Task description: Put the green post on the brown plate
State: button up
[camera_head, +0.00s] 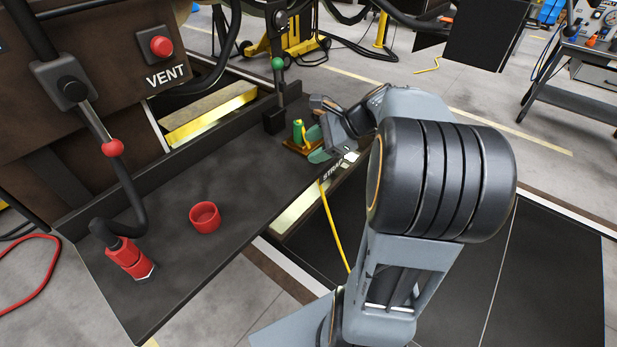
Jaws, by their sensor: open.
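The green post (298,130) stands upright, small in the view, at the far right end of the dark bench top. The brown plate (291,146) lies at its foot, and the post appears to stand on it. My gripper (314,145) is just right of the post, its two greenish fingertips spread apart. The fingers look empty. The gripper and wrist hide the right side of the plate, and I cannot tell whether a finger touches the post.
A red cup (205,217) and a red fitting with a black hose (130,258) are on the dark bench top (165,190). A lever with a green knob (278,64) rises behind the post. A yellow line (334,228) hangs off the bench edge.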

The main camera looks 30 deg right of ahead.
jog(key=s+a+f+n+h, duration=0.2)
jog(key=s+a+n+h, duration=0.2)
jog(key=n, duration=0.6)
jog(key=s+a+f+n+g+h, duration=0.1)
jog(key=s+a+f+n+h, duration=0.1)
jog(key=s+a+n+h, duration=0.2)
jog(key=s+a+n, duration=0.2)
jog(key=s+n, duration=0.2)
jog(key=n, duration=0.2)
jog(key=shift+n, duration=0.3)
